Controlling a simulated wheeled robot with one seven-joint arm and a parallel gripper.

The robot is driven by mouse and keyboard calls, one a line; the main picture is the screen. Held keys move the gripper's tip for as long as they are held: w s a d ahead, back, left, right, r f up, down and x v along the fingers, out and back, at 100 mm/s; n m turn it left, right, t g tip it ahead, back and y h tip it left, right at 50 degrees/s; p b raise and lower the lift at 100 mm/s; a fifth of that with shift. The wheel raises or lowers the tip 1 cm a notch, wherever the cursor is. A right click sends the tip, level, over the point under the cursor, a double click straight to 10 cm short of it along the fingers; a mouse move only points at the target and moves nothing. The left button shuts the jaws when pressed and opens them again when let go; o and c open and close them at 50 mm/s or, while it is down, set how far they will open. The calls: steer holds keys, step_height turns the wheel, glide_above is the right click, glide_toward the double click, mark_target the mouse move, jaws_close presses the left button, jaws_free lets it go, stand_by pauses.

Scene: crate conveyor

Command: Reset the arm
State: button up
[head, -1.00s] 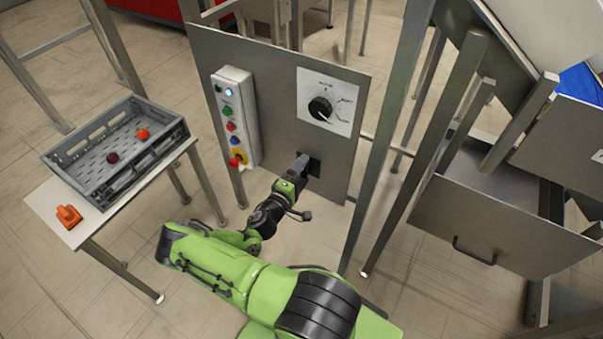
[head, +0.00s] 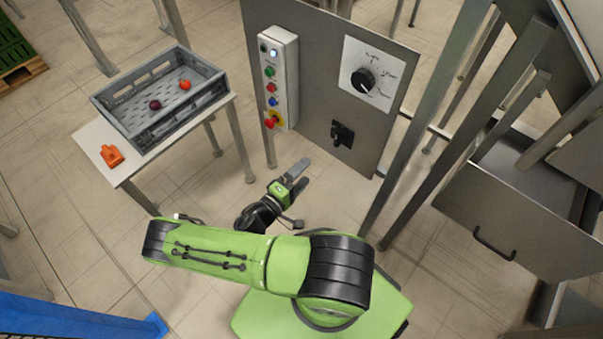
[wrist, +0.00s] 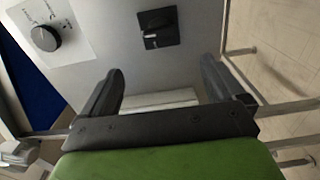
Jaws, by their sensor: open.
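My gripper (head: 297,177) is open and empty in the head view, below and left of the black switch (head: 342,133) on the grey panel (head: 310,95), apart from it. In the wrist view my gripper's two dark fingers (wrist: 160,92) stand wide apart with nothing between them. The black switch also shows in the wrist view (wrist: 158,28), beyond the fingertips. My green arm is bent in front of the panel.
The panel carries a button box (head: 279,80) and a dial (head: 363,80). At left a grey crate (head: 140,122) with two small round fruits stands on a white table (head: 95,147) beside an orange object (head: 111,156). A drawer (head: 510,215) and slanted posts are at right.

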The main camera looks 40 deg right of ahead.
stand_by(0.7)
steer(key=a+r+m+g+y+p, duration=0.1)
steer(key=a+r+m+y+p, duration=0.1)
steer(key=a+r+y, duration=0.35)
steer(key=a+r+m+g+y+p, duration=0.1)
steer(key=a+r+m+y+p, duration=0.15)
steer(key=r, duration=0.65)
steer(key=a+r+m+g+y+p, duration=0.1)
steer(key=a+r+y, duration=0.35)
steer(key=r, duration=0.35)
steer(key=s+a+r+n+t+y+p, duration=0.2)
steer(key=s+r, duration=0.3)
steer(key=r, duration=0.5)
steer(key=s+a+r+n+t+y+p, duration=0.2)
steer(key=s+a+r+t+y, duration=0.1)
steer(key=r, duration=0.6)
steer(key=s+a+t, duration=0.1)
steer(key=s+t, duration=0.1)
steer(key=s, duration=0.1)
steer(key=shift+a+r, duration=0.4)
steer(key=shift+n+y, duration=0.25)
